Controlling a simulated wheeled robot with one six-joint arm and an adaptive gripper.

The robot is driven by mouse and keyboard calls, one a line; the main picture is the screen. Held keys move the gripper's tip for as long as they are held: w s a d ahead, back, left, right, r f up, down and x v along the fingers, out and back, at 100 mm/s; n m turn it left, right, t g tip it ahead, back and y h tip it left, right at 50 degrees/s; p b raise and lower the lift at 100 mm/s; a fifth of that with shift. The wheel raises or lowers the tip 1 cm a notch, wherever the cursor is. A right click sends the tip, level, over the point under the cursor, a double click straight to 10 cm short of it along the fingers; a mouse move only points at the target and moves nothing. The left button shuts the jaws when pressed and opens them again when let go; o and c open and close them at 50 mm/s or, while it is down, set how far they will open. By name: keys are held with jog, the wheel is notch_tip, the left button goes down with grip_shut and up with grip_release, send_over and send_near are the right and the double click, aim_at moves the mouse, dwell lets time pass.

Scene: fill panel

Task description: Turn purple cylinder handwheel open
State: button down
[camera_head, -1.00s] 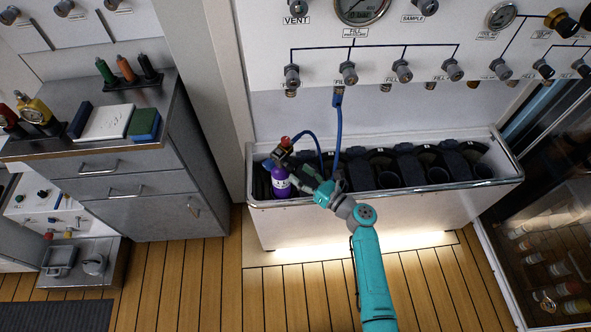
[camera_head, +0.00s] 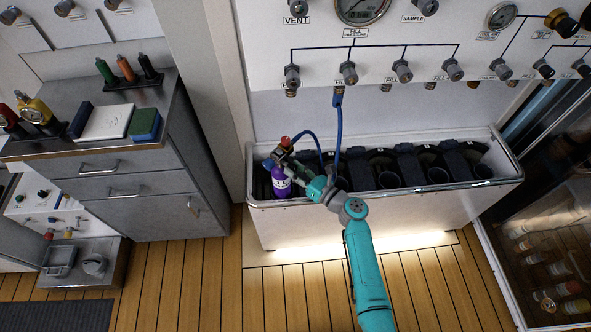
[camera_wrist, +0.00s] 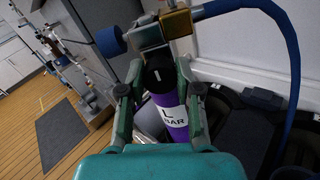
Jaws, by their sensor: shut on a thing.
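The purple cylinder (camera_head: 281,182) stands upright at the left end of the white trough. It also shows in the wrist view (camera_wrist: 173,110), with a white label reading partly "BAR". In the wrist view, a black knob with a white mark (camera_wrist: 158,76), apparently its handwheel, faces me at the cylinder's top. My gripper (camera_wrist: 159,68) has one finger on each side of this knob and is shut on it. In the head view my gripper (camera_head: 298,170) reaches the cylinder top from the right, and the handwheel is hard to make out there.
A metal yoke with a brass block (camera_wrist: 176,22) and a blue knob (camera_wrist: 110,41) sits just above my fingers. A blue hose (camera_wrist: 285,30) runs from it to the right. The trough rim (camera_head: 400,193) lies under my arm. Dark holders fill the trough to the right.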

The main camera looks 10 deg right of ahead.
jog(key=n, duration=1.1)
jog(key=shift+s+y, duration=0.1)
jog(key=shift+y, duration=0.2)
jog(key=n, duration=0.5)
jog(key=shift+f+n, duration=0.1)
jog(key=shift+n, duration=0.2)
jog(key=n, duration=1.8)
jog(key=n+g, duration=0.1)
jog(key=n, duration=0.8)
jog(key=shift+f, duration=0.25)
